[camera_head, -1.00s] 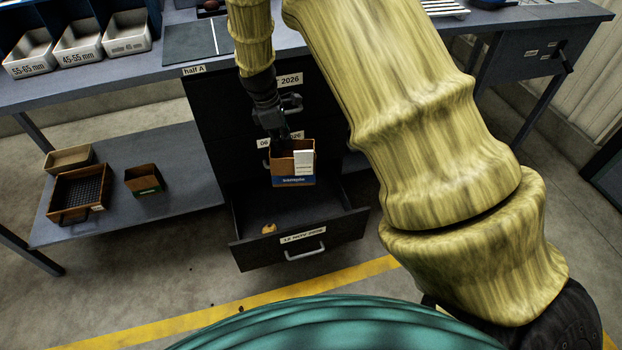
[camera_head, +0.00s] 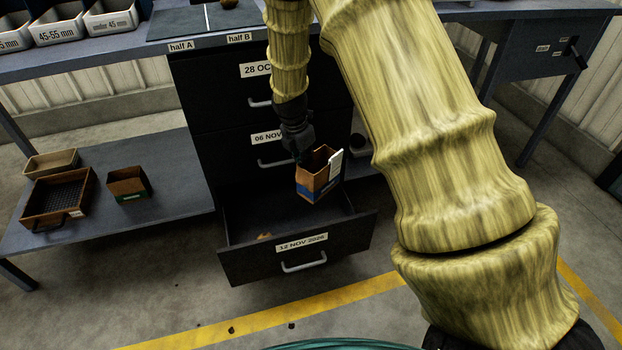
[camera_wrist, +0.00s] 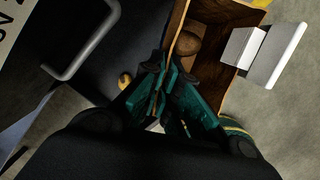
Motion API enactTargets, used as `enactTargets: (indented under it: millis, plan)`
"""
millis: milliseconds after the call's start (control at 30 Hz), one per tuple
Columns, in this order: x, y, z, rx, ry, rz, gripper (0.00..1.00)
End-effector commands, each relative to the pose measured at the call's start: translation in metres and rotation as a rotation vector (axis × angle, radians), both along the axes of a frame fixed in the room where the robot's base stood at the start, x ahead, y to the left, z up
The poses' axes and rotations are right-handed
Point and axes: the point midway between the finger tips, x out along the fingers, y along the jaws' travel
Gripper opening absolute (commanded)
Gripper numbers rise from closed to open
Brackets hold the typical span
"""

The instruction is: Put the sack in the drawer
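The sack (camera_head: 309,184) is a small open-topped brown paper bag with a blue band at its base and a white tag on its right side. It hangs tilted above the open bottom drawer (camera_head: 232,268), labelled 12 NOV 2026. My gripper (camera_head: 303,158) is shut on the sack's upper left edge. In the wrist view the teal fingers (camera_wrist: 168,72) pinch the wall of the sack (camera_wrist: 208,14), and a brown potato (camera_wrist: 187,43) shows inside it. A small yellowish potato (camera_head: 265,236) lies in the drawer; it also shows in the wrist view (camera_wrist: 125,80).
Two closed drawers, 28 OCT (camera_head: 222,82) and 06 NOV (camera_head: 225,142), are above the open one. A low shelf (camera_head: 165,185) at left holds a similar brown sack (camera_head: 128,184) and two trays. Dark crumbs lie on the floor near the yellow line (camera_head: 260,323).

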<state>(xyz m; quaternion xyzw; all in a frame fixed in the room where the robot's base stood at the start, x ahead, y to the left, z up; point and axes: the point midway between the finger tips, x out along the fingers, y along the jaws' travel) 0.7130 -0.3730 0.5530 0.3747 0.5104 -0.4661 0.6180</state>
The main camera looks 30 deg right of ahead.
Motion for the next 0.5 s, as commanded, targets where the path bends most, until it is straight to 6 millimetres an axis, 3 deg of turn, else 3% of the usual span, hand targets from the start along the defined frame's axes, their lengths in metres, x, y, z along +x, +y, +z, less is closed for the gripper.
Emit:
enactTargets:
  millis: [33, 200, 500]
  plan:
    - [0.0, -0.004, -0.016, 0.002, -0.001, 0.031, 0.0]
    - [0.001, -0.016, -0.037, 0.0, -0.001, 0.147, 0.0]
    - [0.002, -0.026, -0.052, -0.001, 0.001, 0.253, 0.0]
